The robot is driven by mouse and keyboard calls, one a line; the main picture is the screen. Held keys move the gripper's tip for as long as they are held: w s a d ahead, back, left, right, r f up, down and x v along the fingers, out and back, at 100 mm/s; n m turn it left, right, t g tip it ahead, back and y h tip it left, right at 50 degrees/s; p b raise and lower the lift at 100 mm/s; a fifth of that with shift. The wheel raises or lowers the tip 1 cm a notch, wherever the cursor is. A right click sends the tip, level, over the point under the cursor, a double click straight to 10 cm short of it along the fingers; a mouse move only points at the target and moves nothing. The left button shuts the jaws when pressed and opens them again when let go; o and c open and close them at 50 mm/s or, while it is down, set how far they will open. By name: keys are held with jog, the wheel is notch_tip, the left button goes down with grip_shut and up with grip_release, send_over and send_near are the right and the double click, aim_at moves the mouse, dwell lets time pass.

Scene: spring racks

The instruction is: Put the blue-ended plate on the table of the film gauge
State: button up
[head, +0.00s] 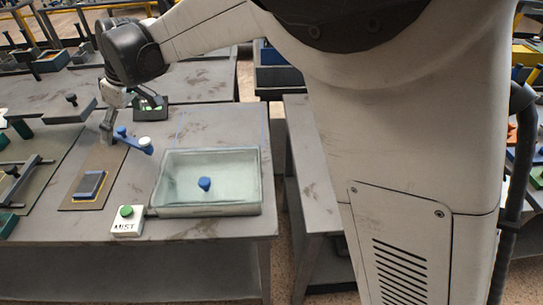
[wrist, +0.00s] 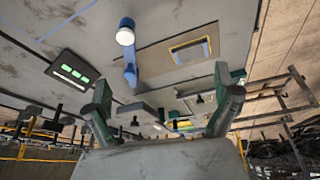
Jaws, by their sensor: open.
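My gripper (head: 106,132) is low over the left table in the head view, above a brown mat. In the wrist view its two fingers (wrist: 163,105) stand wide apart with nothing seen between them. A blue bar (head: 133,139) with a blue knob and a white-topped post is just right of the gripper; it also shows in the wrist view (wrist: 130,72). A blue knob (head: 204,184) shows inside a clear-walled tray (head: 211,210). I cannot tell which blue part belongs to the plate. A dark device with green display lights (head: 150,106), perhaps the film gauge, stands behind the gripper.
A box marked MIST with a green button (head: 126,220) stands at the table's front. Racks with green parts (head: 20,128) are at left.

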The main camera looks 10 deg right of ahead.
jog(key=s+d+r+m+t+h, duration=0.15)
jog(key=s+d+r+m, duration=0.25)
jog(key=d, duration=1.1)
jog(key=s+d+r+m+t, duration=0.2)
jog(key=s+d+r+m, duration=0.15)
jog(key=d, duration=1.15)
jog(key=s+d+f+m+t+h, duration=0.1)
jog(key=s+d+f+m, duration=0.2)
jog(key=s+d, duration=0.5)
jog(key=s+d+f+m+t+h, duration=0.1)
jog(key=s+d+f+m, duration=0.2)
jog(key=s+d, duration=0.5)
jog(key=d, duration=0.3)
jog(key=shift+d+f+m+h, duration=0.15)
jog(key=shift+m+h, duration=0.2)
